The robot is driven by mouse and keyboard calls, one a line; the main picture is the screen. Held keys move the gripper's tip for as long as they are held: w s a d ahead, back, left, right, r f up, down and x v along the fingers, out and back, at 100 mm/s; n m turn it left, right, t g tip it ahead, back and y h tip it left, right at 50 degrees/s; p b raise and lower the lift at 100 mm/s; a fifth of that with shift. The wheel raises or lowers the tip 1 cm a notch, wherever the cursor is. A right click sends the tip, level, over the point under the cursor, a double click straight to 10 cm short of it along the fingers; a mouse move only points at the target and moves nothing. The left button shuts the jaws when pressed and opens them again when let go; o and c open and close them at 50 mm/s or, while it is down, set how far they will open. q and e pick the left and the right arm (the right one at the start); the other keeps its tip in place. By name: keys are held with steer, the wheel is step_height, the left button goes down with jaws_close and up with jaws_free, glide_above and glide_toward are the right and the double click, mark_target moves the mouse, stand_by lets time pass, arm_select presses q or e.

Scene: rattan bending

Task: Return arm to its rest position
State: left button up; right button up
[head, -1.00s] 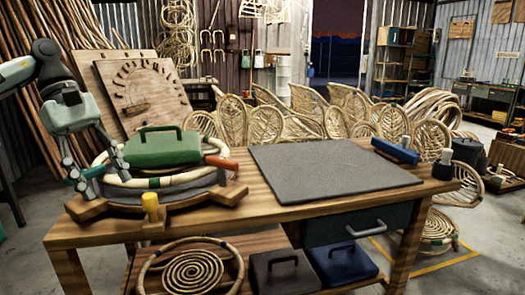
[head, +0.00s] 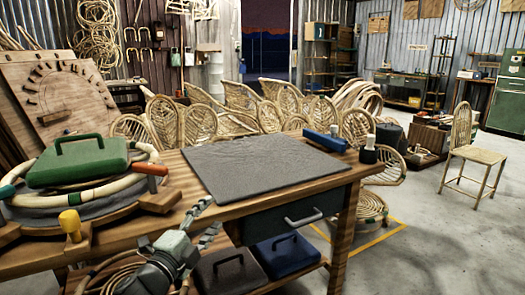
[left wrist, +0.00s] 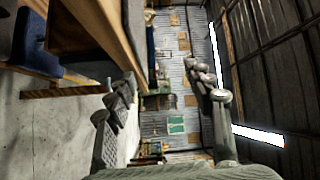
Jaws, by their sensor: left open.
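My left gripper (head: 207,220) is at the front edge of the workbench (head: 140,228), over the lower shelf side in the head view. Its grey fingers are spread and empty; the left wrist view also shows the open gripper (left wrist: 172,92) with nothing between the fingertips. The green weight with a handle (head: 80,165) sits on the rattan ring (head: 105,193) on the round form at the left, apart from my gripper. My right gripper is not seen.
A grey mat (head: 265,162) covers the middle of the bench. A blue-handled block (head: 325,141) lies at its far right. A drawer (head: 290,222) is under the bench, with a dark box (head: 228,270) and a blue box (head: 287,255) below. Open floor (head: 440,240) lies at the right.

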arm_select(q)
steer(key=s+a+f+n+g+y, duration=0.2)
steer(key=s+a+f+n+g, duration=0.1)
steer(key=s+f, duration=0.4)
steer(key=s+a+f+n+g+y, duration=0.3)
steer(key=s+a+f+n, duration=0.2)
steer(key=f, duration=0.8)
steer(key=s+a+f+n+g+y, duration=0.3)
steer(key=s+a+f+n+g, duration=0.1)
steer(key=s+f+n, duration=0.3)
step_height(320, 180, down, 3)
steer(key=shift+s+a+r+n, duration=0.1)
steer(key=shift+s+a+n, duration=0.2)
steer(key=shift+s, duration=0.95)
steer(key=s+f+n+g, duration=0.1)
steer(key=s+f, duration=0.1)
steer(key=s, duration=0.2)
steer(key=s+a+f+n+g, duration=0.1)
steer(key=s+f+g, duration=0.1)
steer(key=s, duration=0.2)
steer(key=s+f+n+g, duration=0.1)
steer(key=s, duration=0.4)
steer(key=shift+a+f, duration=0.3)
steer(key=shift+f, duration=0.1)
